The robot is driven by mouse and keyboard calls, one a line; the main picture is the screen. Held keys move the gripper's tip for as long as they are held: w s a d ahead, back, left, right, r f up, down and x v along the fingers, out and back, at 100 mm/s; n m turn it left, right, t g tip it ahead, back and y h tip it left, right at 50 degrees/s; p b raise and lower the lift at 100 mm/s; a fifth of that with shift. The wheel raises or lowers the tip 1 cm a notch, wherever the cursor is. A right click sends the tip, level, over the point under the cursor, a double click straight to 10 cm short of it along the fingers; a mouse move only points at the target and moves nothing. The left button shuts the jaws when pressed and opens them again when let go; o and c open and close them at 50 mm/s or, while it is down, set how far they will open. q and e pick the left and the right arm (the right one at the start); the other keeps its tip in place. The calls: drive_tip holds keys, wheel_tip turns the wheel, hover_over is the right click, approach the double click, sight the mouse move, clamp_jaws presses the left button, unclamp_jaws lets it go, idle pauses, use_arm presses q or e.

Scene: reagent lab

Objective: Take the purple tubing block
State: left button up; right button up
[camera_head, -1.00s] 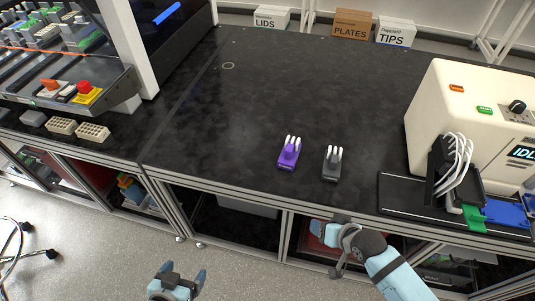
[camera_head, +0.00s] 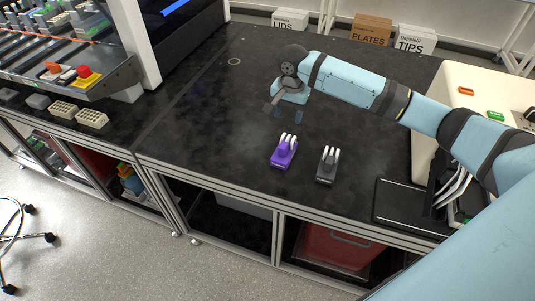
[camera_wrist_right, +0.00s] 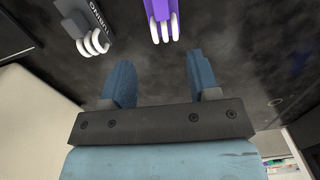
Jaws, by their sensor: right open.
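The purple tubing block (camera_head: 284,153) stands on the black bench near its front edge, with white tube ends on top. In the right wrist view the purple block (camera_wrist_right: 162,12) is at the top, ahead of the fingertips and partly cut off. My right gripper (camera_head: 287,114) is above the bench, behind the purple block in the head view. In the wrist view the right gripper's (camera_wrist_right: 164,75) fingers are apart with nothing between them. A dark grey tubing block (camera_head: 327,165) stands to the right of the purple one. My left gripper does not show now.
A cream machine (camera_head: 465,90) stands at the right, with a black tray (camera_head: 400,206) before it, partly hidden by my right arm. Pale racks (camera_head: 91,118) lie at the left. The bench left of the purple block is clear.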

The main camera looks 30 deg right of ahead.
sight(285, 142)
drive_tip(key=f, duration=1.3)
drive_tip(key=shift+w+f, duration=0.15)
drive_tip(key=shift+w, duration=0.1)
clamp_jaws()
